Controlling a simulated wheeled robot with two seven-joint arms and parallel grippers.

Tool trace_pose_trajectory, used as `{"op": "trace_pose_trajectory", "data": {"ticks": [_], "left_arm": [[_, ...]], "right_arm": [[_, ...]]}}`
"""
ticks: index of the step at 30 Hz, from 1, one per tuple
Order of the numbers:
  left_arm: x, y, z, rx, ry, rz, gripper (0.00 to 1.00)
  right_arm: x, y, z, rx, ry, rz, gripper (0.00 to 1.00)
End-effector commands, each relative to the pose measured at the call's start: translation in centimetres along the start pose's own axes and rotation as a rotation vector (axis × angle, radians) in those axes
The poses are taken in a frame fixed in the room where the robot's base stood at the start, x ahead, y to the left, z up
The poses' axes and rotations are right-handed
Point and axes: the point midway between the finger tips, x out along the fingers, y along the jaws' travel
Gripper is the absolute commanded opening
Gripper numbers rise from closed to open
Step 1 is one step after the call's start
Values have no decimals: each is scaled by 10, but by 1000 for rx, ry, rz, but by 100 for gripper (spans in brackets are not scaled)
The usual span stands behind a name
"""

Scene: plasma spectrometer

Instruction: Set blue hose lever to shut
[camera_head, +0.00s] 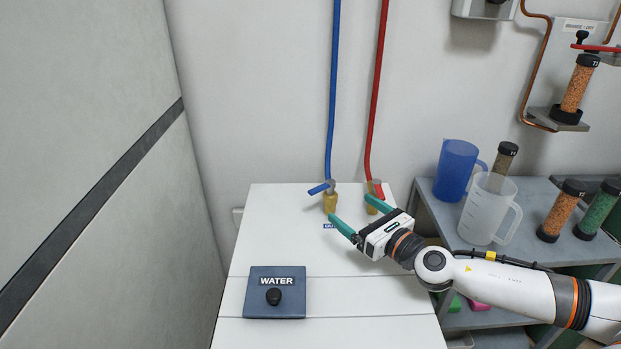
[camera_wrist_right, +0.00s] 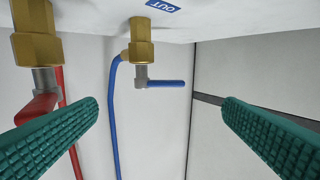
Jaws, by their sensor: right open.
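The blue hose (camera_head: 334,90) comes down the wall to a brass fitting (camera_head: 330,202) on the white cabinet. Its blue lever (camera_head: 321,188) sticks out to the left in the head view, sideways to the hose. In the right wrist view the blue lever (camera_wrist_right: 166,83) lies between my two fingers, farther off, and touches neither. My right gripper (camera_head: 356,217) is open and empty, to the right of the lever and in front of the fittings. It also shows in the right wrist view (camera_wrist_right: 160,125) with green ribbed fingers wide apart. My left gripper is not in view.
A red hose (camera_head: 376,90) with a red lever (camera_head: 379,191) stands close to the right, near one of my fingers. A WATER box with a black knob (camera_head: 274,296) sits on the cabinet. Jugs and sample tubes stand on the right shelf (camera_head: 445,222). The cabinet's left side is free.

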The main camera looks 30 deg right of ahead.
Motion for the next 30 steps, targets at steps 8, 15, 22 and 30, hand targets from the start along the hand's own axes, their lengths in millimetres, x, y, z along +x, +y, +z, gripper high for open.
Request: {"op": "trace_pose_trajectory", "data": {"ticks": [8, 15, 22, 30], "left_arm": [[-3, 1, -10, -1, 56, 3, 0], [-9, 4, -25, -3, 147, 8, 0], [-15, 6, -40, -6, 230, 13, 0], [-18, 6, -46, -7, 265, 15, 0]], "right_arm": [[18, 1, -2, 3, 4, 3, 90], [46, 1, -2, 3, 5, 2, 90], [79, 0, -2, 2, 4, 1, 90], [111, 0, -1, 2, 3, 0, 90]]}}
